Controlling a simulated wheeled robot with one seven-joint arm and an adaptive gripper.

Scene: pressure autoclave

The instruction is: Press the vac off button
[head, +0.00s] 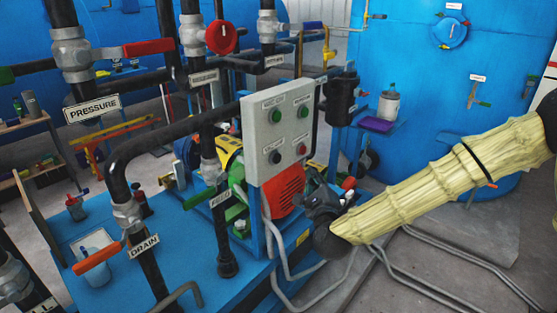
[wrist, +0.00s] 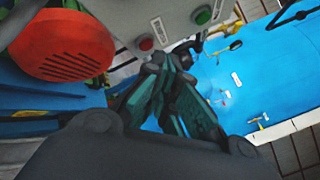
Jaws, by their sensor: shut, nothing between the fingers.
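A grey control panel (head: 288,128) in the head view carries two green buttons on top, a dark button (head: 275,157) at lower left and a red button (head: 301,149) at lower right. Each has a small label above; the lettering is too small to read surely, so I cannot tell which is vac off. My gripper (head: 313,178) is shut and empty, just below and right of the panel's lower right corner. In the wrist view its fingertips (wrist: 170,62) are close below the red button (wrist: 145,43), seemingly apart from it. The dark button is not visible there.
Black pipes with valves stand left of the panel, including a red-handled valve (head: 148,47). Grey conduits (head: 440,262) run over the floor. A large blue tank (head: 410,80) is behind.

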